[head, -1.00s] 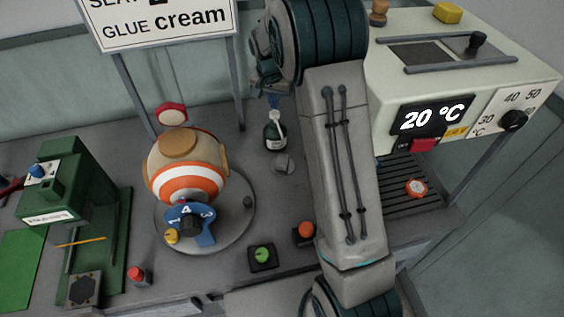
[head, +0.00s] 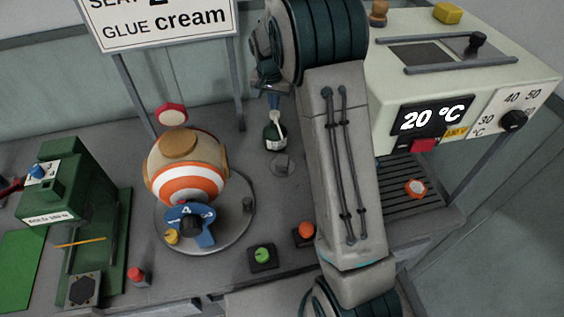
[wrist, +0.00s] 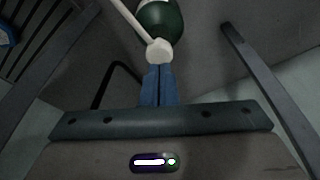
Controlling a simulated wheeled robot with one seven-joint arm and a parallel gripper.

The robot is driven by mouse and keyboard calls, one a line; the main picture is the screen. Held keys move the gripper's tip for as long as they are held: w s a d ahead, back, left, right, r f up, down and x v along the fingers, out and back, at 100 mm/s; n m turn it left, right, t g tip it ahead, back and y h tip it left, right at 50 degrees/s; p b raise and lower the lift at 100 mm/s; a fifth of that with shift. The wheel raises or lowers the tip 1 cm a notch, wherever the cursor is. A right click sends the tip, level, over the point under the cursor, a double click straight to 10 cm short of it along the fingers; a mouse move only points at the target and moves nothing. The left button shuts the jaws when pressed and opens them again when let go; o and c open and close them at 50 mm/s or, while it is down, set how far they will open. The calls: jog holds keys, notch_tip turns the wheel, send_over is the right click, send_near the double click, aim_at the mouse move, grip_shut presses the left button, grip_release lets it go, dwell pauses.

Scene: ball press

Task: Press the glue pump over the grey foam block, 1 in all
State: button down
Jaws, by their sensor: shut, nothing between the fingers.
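The glue pump is a dark green bottle (head: 275,137) with a white label and a white head and spout, upright on the bench in the head view. My gripper (head: 273,103) is right above the pump head, pointing down, with its blue fingers together and empty. In the wrist view the fingers (wrist: 157,72) end at the white pump head (wrist: 158,50), with the green bottle (wrist: 162,17) beyond. They look at or very near contact; I cannot tell if they press it. A small grey block (head: 281,160), apparently the foam, lies in front of the bottle on a small round base.
An orange and white ball (head: 185,178) sits on a round turntable left of the pump. A cream machine (head: 470,75) reading 20 °C stands to the right. A green press (head: 75,205) is at far left. Green (head: 262,254) and orange (head: 306,229) buttons are in front.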

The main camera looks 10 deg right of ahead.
jog(key=shift+f, duration=0.15)
dwell(0.5)
jog(key=shift+f+b, duration=1.1)
jog(key=shift+f, duration=0.2)
jog(key=shift+r+p, duration=0.9)
jog(key=shift+r, duration=0.5)
jog(key=shift+r, duration=0.1)
jog(key=shift+r+p, duration=1.85)
jog(key=shift+r, duration=1.05)
